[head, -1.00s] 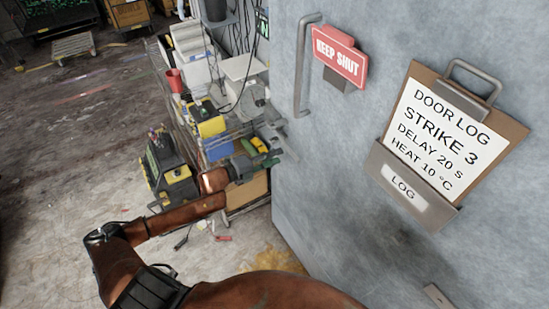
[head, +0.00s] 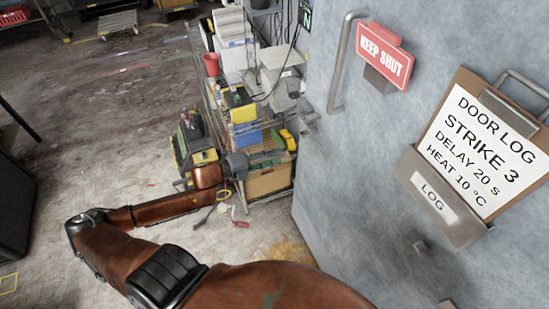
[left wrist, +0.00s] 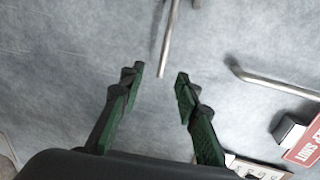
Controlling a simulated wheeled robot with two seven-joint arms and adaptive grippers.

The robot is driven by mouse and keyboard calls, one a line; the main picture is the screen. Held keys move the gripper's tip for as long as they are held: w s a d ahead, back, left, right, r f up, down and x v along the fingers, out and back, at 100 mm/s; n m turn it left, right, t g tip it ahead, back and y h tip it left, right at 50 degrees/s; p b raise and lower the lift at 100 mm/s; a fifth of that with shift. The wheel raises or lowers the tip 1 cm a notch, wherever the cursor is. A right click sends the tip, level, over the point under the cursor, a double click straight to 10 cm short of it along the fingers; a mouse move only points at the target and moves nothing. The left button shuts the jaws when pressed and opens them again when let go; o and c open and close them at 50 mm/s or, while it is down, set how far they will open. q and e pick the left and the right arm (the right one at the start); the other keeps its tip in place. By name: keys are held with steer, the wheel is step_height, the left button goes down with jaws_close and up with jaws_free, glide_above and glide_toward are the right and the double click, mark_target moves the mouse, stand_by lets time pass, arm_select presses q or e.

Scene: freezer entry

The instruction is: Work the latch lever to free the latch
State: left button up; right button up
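The latch lever (left wrist: 168,40) is a thin metal rod in the left wrist view. It comes down from the top edge, and its free end lies between my left fingertips in the picture; I cannot tell whether they touch it. My left gripper (left wrist: 158,73) is open, with green-padded fingers apart and pointing at the grey door. In the head view my left gripper (head: 268,157) is at the door's left edge, small and partly lost against the cart. A metal fitting (head: 306,119) on that edge seems to belong to the latch. My right gripper is not in view.
The grey door (head: 400,130) carries a bar handle (head: 345,60), a red KEEP SHUT sign (head: 385,57) and a log clipboard (head: 480,140). A loaded wire cart (head: 270,180) stands behind my left gripper. Open floor (head: 110,140) lies to the left.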

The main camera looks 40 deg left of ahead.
arm_select(q)
steer(key=shift+s, duration=0.15)
steer(key=shift+a, duration=0.1)
stand_by(0.3)
